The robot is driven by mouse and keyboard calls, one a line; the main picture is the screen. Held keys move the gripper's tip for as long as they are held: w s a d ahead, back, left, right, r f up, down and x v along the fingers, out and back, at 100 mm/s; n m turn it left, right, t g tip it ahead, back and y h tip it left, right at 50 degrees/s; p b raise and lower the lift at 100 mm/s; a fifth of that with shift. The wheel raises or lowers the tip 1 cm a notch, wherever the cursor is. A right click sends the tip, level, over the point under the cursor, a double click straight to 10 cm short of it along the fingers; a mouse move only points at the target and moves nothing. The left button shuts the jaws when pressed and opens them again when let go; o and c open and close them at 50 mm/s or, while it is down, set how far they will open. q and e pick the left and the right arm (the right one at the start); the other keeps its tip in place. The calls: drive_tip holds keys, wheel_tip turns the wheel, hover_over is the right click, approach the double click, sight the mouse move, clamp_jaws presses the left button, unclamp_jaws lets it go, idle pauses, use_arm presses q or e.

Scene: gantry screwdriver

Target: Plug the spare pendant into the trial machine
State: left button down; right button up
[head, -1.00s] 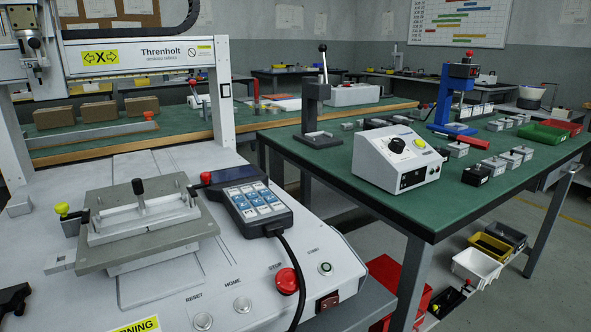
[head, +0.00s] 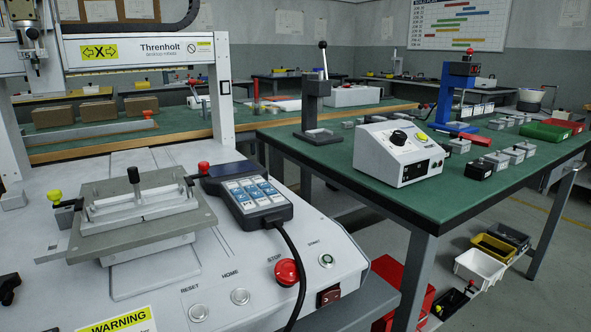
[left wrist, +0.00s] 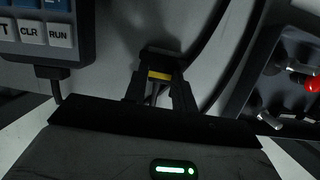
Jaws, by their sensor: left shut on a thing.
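A handheld pendant (head: 257,198) with a keypad lies on the white Threnholt machine (head: 180,290), right of its grey fixture. Its black cable (head: 299,265) runs down over the front. I cannot tell whether this is the spare one. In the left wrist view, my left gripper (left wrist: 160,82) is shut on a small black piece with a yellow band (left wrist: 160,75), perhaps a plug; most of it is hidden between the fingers. A keypad unit (left wrist: 42,28) with CLR and RUN keys is at the upper left there, with a cable from its lower edge. My right gripper is in no view.
The machine's front has a red stop button (head: 287,272) and a rocker switch (head: 328,295). A green-topped table (head: 330,175) with a white control box (head: 400,155) stands to the right. In the left wrist view, a dark panel (left wrist: 265,85) with metal parts and a red knob is at right.

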use_arm(q)
drive_tip(key=shift+s+r+p, duration=0.1)
drive_tip(key=shift+r+p, duration=0.25)
drive_tip(key=shift+r, duration=0.1)
drive_tip(key=p+v, duration=0.7)
drive_tip(key=p, duration=0.1)
drive_tip(key=s+a+n+h+p, duration=0.2)
drive_tip(key=s+n+p, duration=0.4)
drive_tip(key=s+n, duration=0.6)
drive_tip(key=shift+r+n+h, duration=0.3)
drive_tip(key=shift+r+n, duration=0.1)
drive_tip(key=shift+n, duration=0.3)
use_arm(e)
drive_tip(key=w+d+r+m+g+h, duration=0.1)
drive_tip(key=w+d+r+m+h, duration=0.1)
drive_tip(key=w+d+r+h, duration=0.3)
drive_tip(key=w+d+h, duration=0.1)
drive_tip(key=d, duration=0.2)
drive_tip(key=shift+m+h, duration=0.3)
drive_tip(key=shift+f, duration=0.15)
